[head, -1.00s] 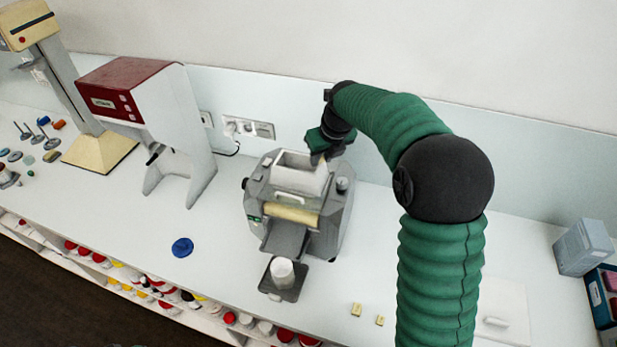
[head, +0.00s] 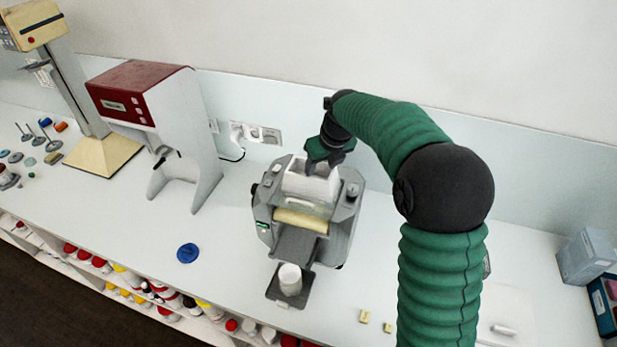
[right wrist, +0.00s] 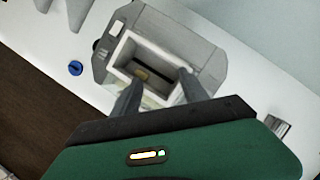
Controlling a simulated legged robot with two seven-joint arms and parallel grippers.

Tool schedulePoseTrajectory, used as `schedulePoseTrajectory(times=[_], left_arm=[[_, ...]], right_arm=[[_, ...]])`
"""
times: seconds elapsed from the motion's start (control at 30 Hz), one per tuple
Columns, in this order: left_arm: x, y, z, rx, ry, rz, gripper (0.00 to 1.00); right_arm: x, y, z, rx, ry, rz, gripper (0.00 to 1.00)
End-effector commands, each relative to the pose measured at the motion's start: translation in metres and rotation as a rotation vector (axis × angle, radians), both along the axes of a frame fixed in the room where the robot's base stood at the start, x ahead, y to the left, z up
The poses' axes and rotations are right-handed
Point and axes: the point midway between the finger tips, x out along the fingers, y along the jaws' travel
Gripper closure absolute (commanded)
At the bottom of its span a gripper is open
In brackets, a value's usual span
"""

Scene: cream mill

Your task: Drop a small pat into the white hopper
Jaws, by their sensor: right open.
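The white hopper (head: 311,187) is an open square box on top of a grey mill (head: 345,215). My right gripper (head: 322,166) is at the hopper's back rim and over its mouth. In the right wrist view, its two fingers (right wrist: 161,76) are apart with nothing between them, one on each side of the hopper opening (right wrist: 122,57). A small yellowish patch (right wrist: 140,73) shows at the dark slot inside; I cannot tell whether it is a pat or part of the mill. Two small yellow pats (head: 364,316) (head: 388,328) lie on the counter. My left gripper is not in view.
A white cup (head: 290,279) stands on the mill's front tray. A blue disc (head: 187,253) lies left of it, also in the right wrist view (right wrist: 75,68). A red-and-white machine (head: 185,140) stands further left. Counter between them is mostly clear. Grey and blue boxes (head: 586,256) stand far right.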

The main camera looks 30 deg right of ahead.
Motion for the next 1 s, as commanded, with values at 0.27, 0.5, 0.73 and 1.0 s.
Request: schedulePoseTrajectory(times=[0.27,0.5,0.73,1.0], left_arm=[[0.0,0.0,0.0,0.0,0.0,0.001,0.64],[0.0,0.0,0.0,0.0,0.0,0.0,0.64],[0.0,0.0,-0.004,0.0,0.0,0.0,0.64],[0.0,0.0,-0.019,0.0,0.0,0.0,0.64]], right_arm=[[-0.001,0.001,-0.002,0.005,0.002,0.003,0.51],[-0.001,0.0,-0.001,0.005,0.0,0.003,0.51],[-0.004,0.0,0.007,0.003,-0.001,0.002,0.51],[-0.03,0.003,0.072,0.001,-0.007,0.003,0.51]])
